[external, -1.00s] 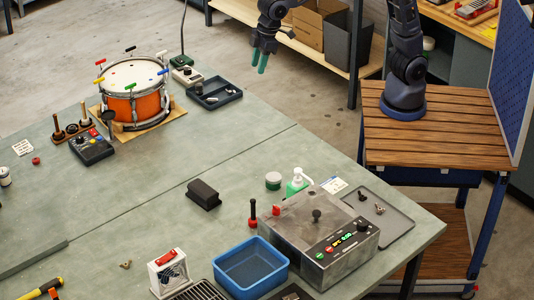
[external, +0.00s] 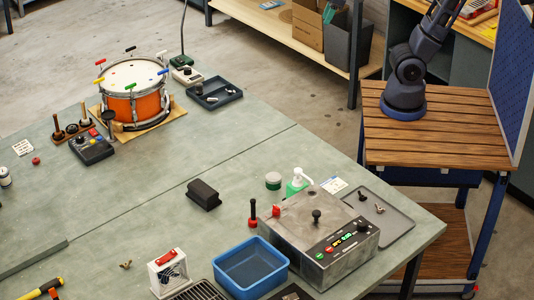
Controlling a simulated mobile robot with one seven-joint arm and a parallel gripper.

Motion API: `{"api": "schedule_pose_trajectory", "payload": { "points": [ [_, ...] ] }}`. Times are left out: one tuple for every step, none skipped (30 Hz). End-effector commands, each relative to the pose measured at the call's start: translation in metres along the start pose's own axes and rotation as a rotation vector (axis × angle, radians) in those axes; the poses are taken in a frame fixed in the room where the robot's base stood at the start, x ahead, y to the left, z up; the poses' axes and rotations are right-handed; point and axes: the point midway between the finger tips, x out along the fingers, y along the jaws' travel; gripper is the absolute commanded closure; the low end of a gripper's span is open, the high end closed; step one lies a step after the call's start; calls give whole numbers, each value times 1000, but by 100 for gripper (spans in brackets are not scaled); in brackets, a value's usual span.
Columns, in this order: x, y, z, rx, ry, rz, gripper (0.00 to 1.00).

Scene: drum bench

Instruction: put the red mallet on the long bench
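I cannot pick out the red mallet for sure. A small upright piece with a dark stem and red lower end (external: 253,220) stands left of the grey metal machine; it may be a mallet or a handle. It stands on the large grey-green bench (external: 150,220), which fills most of the view. Teal fingertips of my gripper (external: 332,10) show at the top edge, in front of the cardboard boxes, far from the bench top. The rest of my gripper is out of frame, so its opening and anything it holds cannot be told.
An orange drum (external: 136,103) stands at the back left of the bench, near a dark tray (external: 215,93). A blue bin (external: 250,268) and the metal machine (external: 320,240) crowd the front right. A dark block (external: 203,195) lies mid-bench. The bench's centre left is clear.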

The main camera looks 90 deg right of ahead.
Motion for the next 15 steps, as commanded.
{"api": "schedule_pose_trajectory", "payload": {
  "points": [
    [-2,8,18,21,9,8,62],
    [-2,12,27,31,13,12,62],
    [-2,17,39,45,17,17,62],
    [-2,20,47,54,21,21,62],
    [-2,22,56,63,23,24,62],
    [-1,26,65,74,26,29,62],
    [0,27,72,80,29,32,62],
    [0,29,78,87,31,34,62],
    [1,31,85,94,33,37,62],
    [2,32,89,99,34,39,62],
    [2,33,93,102,36,41,62],
    [3,34,97,106,38,42,61],
    [4,34,99,109,38,43,61],
    [4,35,100,110,38,44,61],
    [4,35,102,112,38,45,61]
  ]
}}
